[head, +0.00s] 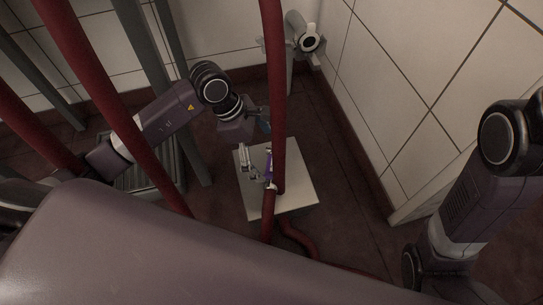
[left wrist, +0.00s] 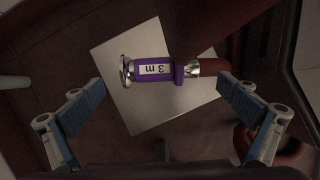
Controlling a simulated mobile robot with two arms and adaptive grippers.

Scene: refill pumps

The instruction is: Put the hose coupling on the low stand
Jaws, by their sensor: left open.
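The hose coupling (left wrist: 152,73) is purple with metal ends and a white "3 m" label; a dark red hose joins its right end in the left wrist view. It lies crosswise over the low stand (left wrist: 124,104), a pale square plate. The coupling (head: 269,167) is partly hidden by a red hose in the head view, where the stand (head: 301,190) also shows. I cannot tell whether the coupling touches the plate. My left gripper (head: 257,148) is open around the coupling's sides, with its fingers apart from it in the left wrist view. My right gripper is out of view.
A thick red hose (head: 273,80) hangs in front of the stand. Another red hose (head: 105,85) crosses at left. A grey fixture (head: 302,42) is on the tiled wall behind. Dark floor (head: 345,175) is free between the stand and the right wall.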

